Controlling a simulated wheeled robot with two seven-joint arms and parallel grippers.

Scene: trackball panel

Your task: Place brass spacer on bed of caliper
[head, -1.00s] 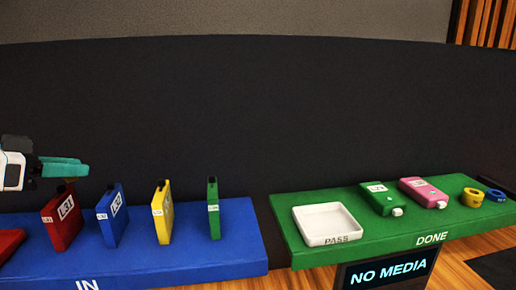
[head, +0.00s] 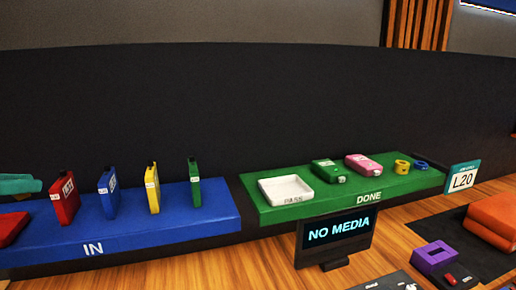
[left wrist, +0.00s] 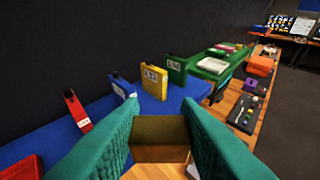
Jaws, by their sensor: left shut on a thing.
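My left gripper (head: 20,184) shows at the left edge of the head view, its teal fingers above the left end of the blue IN platform. In the left wrist view its fingers (left wrist: 160,125) are shut on a brown-gold block, the brass spacer (left wrist: 160,138). The spacer is held clear of the blue platform. I cannot make out a caliper for certain in either view. A dark panel (left wrist: 245,112) with small coloured parts lies on the wooden table in the left wrist view. My right gripper is not in view.
The blue platform (head: 215,222) holds upright red (head: 64,200), blue (head: 108,194), yellow (head: 152,188) and green (head: 194,183) boxes. The green DONE platform (head: 320,210) carries a white PASS tray (head: 286,179). A NO MEDIA screen (head: 338,235) and a purple block (head: 433,257) stand in front.

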